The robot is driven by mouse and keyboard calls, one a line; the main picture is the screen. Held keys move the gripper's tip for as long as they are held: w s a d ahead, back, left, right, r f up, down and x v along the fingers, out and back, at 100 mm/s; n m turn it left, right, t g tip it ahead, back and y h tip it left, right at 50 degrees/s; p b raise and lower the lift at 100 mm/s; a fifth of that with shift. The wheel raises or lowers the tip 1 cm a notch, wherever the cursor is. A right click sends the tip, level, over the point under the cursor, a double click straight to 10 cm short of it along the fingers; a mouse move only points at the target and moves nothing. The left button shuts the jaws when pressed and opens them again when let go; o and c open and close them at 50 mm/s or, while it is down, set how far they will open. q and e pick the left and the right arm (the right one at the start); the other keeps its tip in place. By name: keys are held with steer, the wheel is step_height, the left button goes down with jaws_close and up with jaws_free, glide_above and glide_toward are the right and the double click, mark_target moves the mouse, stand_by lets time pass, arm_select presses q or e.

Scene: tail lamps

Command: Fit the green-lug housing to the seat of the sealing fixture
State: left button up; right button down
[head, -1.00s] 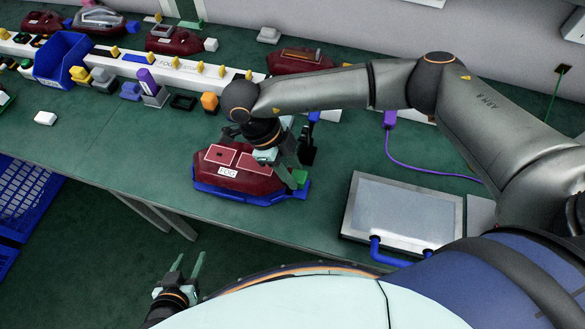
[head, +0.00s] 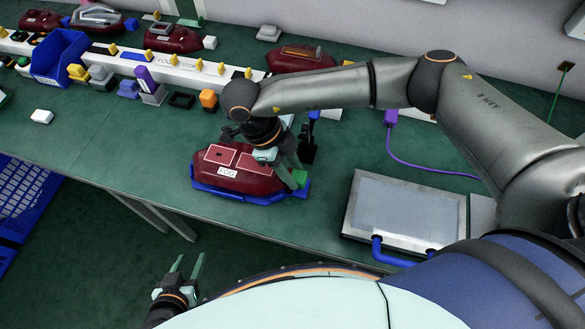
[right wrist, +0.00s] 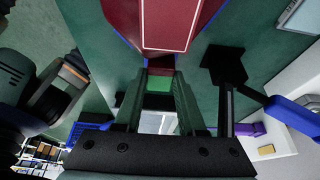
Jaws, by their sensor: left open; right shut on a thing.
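The dark red housing (head: 247,178), labelled FOG, lies over the blue seat of the fixture (head: 240,197). Its green lug (head: 299,178) is at its right end. The lug also shows in the right wrist view (right wrist: 158,100), between the fingers. My right gripper (head: 291,172) is shut on the lug, coming down from above. The blue seat's rim shows along the front and left of the housing. I cannot tell whether the housing is fully down in it. My left gripper (head: 188,266) is open and empty, low in front of the table.
A black clamp with a blue handle (head: 307,148) stands just behind the lug end. A grey panel with blue handles (head: 403,215) lies to the right. Other red housings (head: 172,38), a blue bin (head: 62,58) and several small coloured parts line the back. Bare table lies left of the fixture.

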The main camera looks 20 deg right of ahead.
steer(key=shift+f+b, duration=0.9)
steer(key=shift+f, duration=0.15)
arm_select(q)
step_height(320, 180, down, 2)
steer(key=shift+f, duration=0.1)
arm_select(e)
steer(key=shift+c, duration=2.1)
jaws_free()
arm_select(q)
steer(key=shift+s, duration=0.1)
arm_select(e)
steer(key=shift+v, duration=0.9)
arm_select(q)
steer(key=shift+w+d+r+b, duration=0.15)
steer(key=shift+w+d+r, duration=0.1)
steer(key=shift+d, duration=0.15)
steer(key=shift+w+d+r+b, duration=0.15)
steer(key=shift+w+d, duration=0.05)
steer(key=shift+d, duration=0.15)
arm_select(e)
steer(key=v, duration=1.1)
